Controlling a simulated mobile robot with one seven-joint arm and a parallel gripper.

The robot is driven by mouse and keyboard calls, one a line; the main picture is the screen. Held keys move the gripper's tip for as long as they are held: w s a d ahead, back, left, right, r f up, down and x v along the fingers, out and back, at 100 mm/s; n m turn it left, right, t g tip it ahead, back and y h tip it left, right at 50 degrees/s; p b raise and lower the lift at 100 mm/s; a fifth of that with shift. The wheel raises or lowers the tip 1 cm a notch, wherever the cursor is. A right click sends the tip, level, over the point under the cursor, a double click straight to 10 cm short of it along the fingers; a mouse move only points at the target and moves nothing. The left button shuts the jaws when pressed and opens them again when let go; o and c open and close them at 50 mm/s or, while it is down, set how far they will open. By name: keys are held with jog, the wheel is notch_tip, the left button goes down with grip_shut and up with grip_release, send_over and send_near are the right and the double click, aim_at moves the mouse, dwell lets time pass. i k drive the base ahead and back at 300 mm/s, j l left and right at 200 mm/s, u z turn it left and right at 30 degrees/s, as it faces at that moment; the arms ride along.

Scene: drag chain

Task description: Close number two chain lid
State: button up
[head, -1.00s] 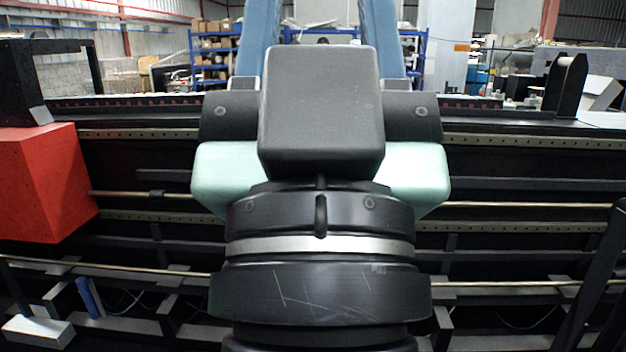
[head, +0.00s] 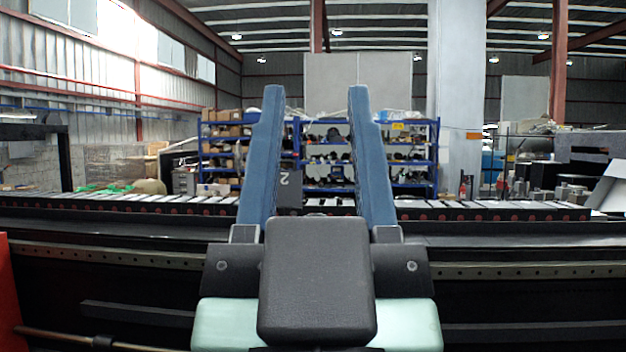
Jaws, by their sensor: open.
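My gripper (head: 315,95) points away from me over the long black rail, with two blue fingers spread wide and nothing seen held between them. A dark upright plate marked "2" (head: 287,180) shows between the fingers, close beside the left finger in the picture. It looks like the number two chain lid standing up, partly hidden by the left finger. Its lower edge and hinge are hidden behind my gripper. Whether a finger touches it, I cannot tell.
A row of pale chain lids (head: 480,206) with red dots beneath runs along the far side of the black rail (head: 520,240). A red block (head: 8,300) is at the left edge, below a black frame (head: 64,160). Blue shelves (head: 222,160) stand far behind.

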aim_at(290, 189)
jog(key=i+l+z, duration=0.15)
jog(key=i+z, duration=0.6)
jog(key=i, duration=0.3)
jog(key=i+j+z, duration=0.15)
jog(key=i+z, duration=0.55)
jog(key=i, duration=0.15)
jog(key=i+j+z, duration=0.15)
jog(key=i+z, duration=0.15)
jog(key=i+j+z, duration=0.3)
jog(key=i, duration=0.25)
jog(key=z, duration=9.8)
